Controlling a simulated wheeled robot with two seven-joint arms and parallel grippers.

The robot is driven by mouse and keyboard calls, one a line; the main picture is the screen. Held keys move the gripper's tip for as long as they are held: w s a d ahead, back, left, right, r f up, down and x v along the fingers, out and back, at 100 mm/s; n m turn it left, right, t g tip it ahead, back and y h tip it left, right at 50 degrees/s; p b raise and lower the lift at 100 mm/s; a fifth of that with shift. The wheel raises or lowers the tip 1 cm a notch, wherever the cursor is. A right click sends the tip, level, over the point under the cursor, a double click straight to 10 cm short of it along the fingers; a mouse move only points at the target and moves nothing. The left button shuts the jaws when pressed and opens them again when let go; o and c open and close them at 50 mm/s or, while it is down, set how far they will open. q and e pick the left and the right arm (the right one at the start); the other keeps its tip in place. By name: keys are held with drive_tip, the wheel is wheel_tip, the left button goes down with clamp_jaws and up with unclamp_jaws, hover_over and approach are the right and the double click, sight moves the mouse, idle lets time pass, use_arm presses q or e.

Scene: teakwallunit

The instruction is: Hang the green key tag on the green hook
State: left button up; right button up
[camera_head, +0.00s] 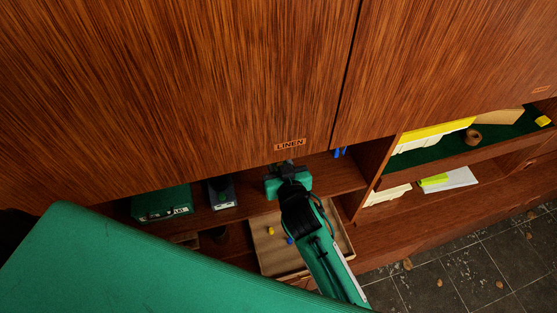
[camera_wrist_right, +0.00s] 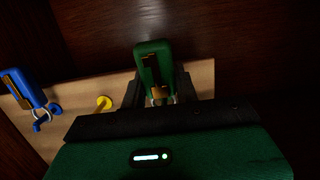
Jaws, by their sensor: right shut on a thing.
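My right gripper (camera_head: 285,168) reaches in under the upper cabinet and is shut on the green key tag. In the right wrist view the green key tag (camera_wrist_right: 153,72) shows between the two dark fingers (camera_wrist_right: 155,95), with its metal ring near the gripper body. A tan hook board (camera_wrist_right: 75,88) lies beyond it. A blue key tag (camera_wrist_right: 22,90) hangs by its ring from a blue hook (camera_wrist_right: 54,109), and a yellow hook (camera_wrist_right: 103,102) is bare. No green hook shows in either view. My left gripper is not in view.
The cabinet door marked LINEN (camera_head: 289,145) overhangs the shelf. A green box (camera_head: 162,204) and a dark box (camera_head: 222,193) stand left of my right arm. A divider stands to the right.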

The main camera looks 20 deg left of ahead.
drive_tip(key=o, duration=1.1)
drive_tip(key=shift+c, duration=0.2)
drive_tip(key=shift+s+d+b, duration=0.3)
drive_tip(key=shift+s+d, duration=0.1)
drive_tip(key=shift+s, duration=0.15)
drive_tip(key=b+v, duration=0.3)
drive_tip(key=v, duration=0.9)
drive_tip(key=shift+s+r, duration=0.2)
drive_tip(key=shift+r, duration=0.05)
drive_tip(key=shift+d, duration=0.1)
